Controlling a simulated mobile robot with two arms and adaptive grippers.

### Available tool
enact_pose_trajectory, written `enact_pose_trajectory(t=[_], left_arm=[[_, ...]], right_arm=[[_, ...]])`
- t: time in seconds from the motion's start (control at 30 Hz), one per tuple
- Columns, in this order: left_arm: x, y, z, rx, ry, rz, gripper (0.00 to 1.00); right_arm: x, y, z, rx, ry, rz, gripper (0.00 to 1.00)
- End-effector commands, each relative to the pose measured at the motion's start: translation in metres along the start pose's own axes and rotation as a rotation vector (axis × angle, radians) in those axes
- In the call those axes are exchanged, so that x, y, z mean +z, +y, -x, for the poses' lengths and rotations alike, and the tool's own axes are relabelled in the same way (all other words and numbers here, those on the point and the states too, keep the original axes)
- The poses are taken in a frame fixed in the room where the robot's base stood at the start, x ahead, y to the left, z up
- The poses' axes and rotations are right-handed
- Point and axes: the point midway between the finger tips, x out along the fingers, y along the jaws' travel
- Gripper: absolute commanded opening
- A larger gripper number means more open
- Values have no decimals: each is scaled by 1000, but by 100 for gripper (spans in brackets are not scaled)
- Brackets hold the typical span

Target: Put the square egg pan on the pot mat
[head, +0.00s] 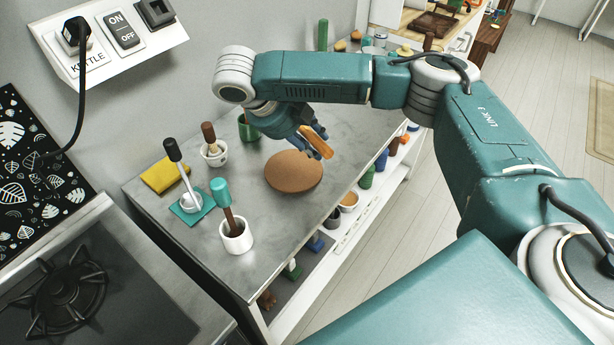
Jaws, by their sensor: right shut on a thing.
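The round brown mat (294,172), which I take for the pot mat, lies flat and bare on the grey counter. My right gripper (318,148) is above the counter just beyond the mat's upper right edge. It is shut on a slim orange-brown piece (320,131) that looks like a wooden handle. I cannot tell whether this belongs to the square egg pan, as no pan body shows; the gripper and arm hide part of that area. My left gripper is not in view.
The grey counter (260,215) also holds a white pot with a teal-topped tool (236,238), a ladle on a teal rest (192,203), a yellow cloth (165,175), a mortar (214,153) and a green container (248,128). A gas hob (68,295) stands lower left.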

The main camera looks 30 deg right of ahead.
Motion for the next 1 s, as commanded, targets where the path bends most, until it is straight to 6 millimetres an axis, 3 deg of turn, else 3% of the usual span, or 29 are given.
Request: enact_pose_trajectory(t=[0.1, 0.17, 0.3, 0.43, 0.53, 0.83, 1.0], left_arm=[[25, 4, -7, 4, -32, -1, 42], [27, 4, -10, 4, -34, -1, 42], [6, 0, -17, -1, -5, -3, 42], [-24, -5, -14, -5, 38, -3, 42], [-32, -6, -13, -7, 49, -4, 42], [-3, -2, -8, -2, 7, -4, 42], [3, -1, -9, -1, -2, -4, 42]], right_arm=[[0, 21, -29, 3, 1, -1, 0], [0, 28, -41, 2, 0, -3, 0], [0, 43, -64, 1, -2, -5, 0], [2, 48, -71, -1, -5, -6, 0], [2, 50, -76, -1, -5, -7, 0], [1, 71, -106, -1, -3, -4, 0], [2, 74, -111, -1, -5, -5, 0]])
